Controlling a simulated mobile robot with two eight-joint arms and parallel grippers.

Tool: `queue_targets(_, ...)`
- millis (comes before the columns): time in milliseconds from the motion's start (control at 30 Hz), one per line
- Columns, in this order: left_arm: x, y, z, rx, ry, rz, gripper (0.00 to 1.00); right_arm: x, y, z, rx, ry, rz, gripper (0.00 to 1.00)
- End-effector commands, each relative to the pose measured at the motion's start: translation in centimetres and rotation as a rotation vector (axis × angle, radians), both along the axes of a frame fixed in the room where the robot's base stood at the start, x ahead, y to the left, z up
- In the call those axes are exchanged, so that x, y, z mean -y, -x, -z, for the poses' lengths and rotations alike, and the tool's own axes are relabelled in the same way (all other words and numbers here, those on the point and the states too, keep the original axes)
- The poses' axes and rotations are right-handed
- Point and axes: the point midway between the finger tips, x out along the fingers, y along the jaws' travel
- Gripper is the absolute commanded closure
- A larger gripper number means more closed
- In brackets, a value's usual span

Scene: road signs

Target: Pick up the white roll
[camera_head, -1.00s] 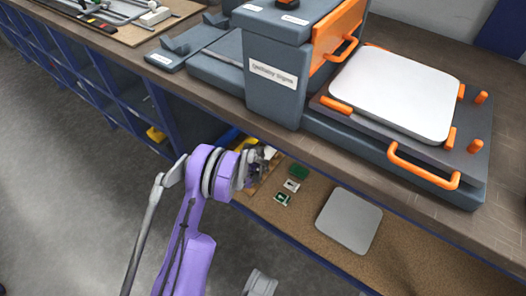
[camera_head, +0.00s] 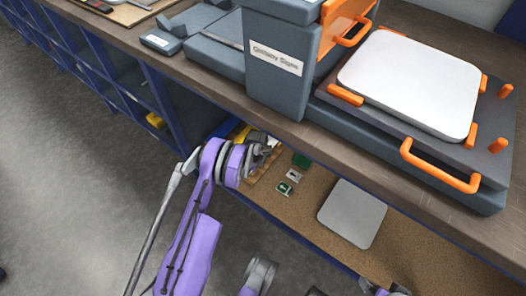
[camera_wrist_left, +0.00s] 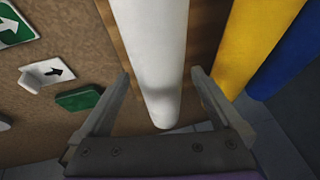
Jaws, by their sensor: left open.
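The white roll (camera_wrist_left: 158,45) runs down the middle of the left wrist view, its near end hanging past the brown shelf edge. My left gripper (camera_wrist_left: 160,80) is open, with one finger on each side of the roll. Both fingers look apart from it. In the head view my left gripper (camera_head: 264,152) is at the front of the lower shelf, under the bench top, and the roll is largely hidden there. Grey and purple arm parts show at the bottom edge of the head view, but no right gripper can be made out.
A yellow roll (camera_wrist_left: 258,40) and a blue roll (camera_wrist_left: 290,55) lie close right of the white one. Small green and white signs (camera_wrist_left: 45,73) lie to the left. A grey plate (camera_head: 352,213) lies on the lower shelf, below the overhanging bench top (camera_head: 350,150).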

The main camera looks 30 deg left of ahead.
Motion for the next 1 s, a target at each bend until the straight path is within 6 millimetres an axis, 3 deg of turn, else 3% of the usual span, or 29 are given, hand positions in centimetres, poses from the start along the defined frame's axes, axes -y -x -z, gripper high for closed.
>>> queue_targets(100,-0.12,-0.50,1.13,0.000,0.000,0.000,0.00,0.00,-0.07,0.28,0.001,0.000,0.000,0.06)
queue_targets(367,-0.17,-0.56,1.32,0.000,0.000,0.000,0.00,0.00,-0.06,0.26,0.001,0.000,0.000,0.06)
queue_targets(900,-0.16,-0.55,1.29,0.000,0.000,-0.001,0.95,0.00,-0.06,0.26,0.001,0.000,0.000,0.06)
queue_targets(933,-0.16,-0.55,1.29,0.000,0.000,-0.001,1.00,0.00,-0.06,0.26,0.001,0.000,0.000,0.06)
queue_targets(1000,-0.16,-0.55,1.29,0.000,0.000,-0.001,1.00,0.00,-0.06,0.26,0.001,0.000,0.000,0.06)
